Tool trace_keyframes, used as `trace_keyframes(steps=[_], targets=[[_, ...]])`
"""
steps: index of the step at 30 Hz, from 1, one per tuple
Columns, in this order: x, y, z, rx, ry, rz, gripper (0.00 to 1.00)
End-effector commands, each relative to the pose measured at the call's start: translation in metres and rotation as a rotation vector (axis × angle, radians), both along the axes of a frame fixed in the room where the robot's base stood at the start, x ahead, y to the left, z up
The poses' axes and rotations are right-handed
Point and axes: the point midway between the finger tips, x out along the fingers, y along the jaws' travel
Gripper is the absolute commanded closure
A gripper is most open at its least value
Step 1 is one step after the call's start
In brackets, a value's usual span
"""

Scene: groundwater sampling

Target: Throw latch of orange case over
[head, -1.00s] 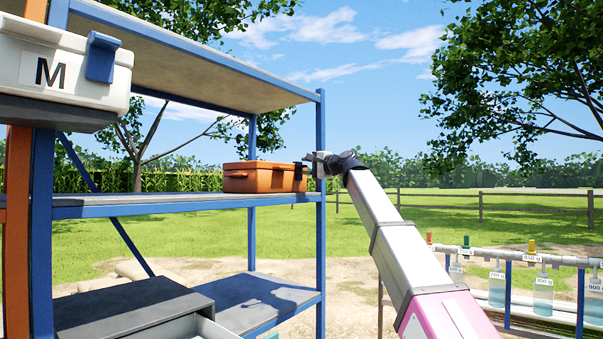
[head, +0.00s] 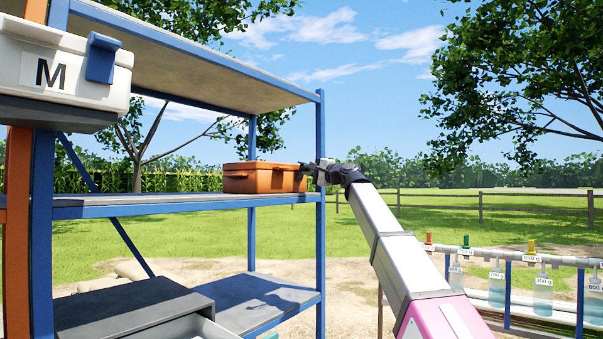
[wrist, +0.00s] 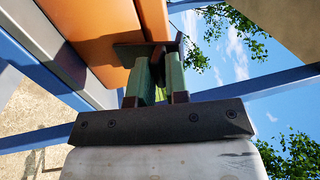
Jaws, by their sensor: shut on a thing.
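The orange case (head: 262,178) sits closed at the right end of the middle shelf, and its side fills the upper left of the wrist view (wrist: 92,38). Its dark latch (wrist: 133,53) is at the fingertips in the wrist view. My gripper (head: 307,171) is at the case's right end. In the wrist view its two green-sided fingers (wrist: 160,62) are close together and shut on the latch. The fingers partly hide the latch, so its exact angle cannot be told.
The blue-framed shelf (head: 190,205) has a post (head: 320,225) close by my gripper. A white case marked M (head: 60,75) with a blue latch is at upper left. A grey drawer unit (head: 130,305) is below. Hanging sample bottles (head: 543,298) are at right.

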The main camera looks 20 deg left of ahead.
Motion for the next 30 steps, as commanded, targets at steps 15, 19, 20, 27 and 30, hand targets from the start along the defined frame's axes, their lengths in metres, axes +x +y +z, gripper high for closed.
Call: trace_keyframes(steps=[15,19,20,27,30], targets=[[-0.003,-0.002,-0.017,0.062,-0.029,0.005,0.98],[-0.004,-0.005,-0.03,0.133,-0.055,0.002,0.95],[-0.004,-0.005,-0.032,0.147,-0.063,0.004,0.95],[-0.004,-0.007,-0.04,0.217,-0.093,0.0,0.95],[-0.003,-0.007,-0.04,0.22,-0.094,0.0,0.95]])
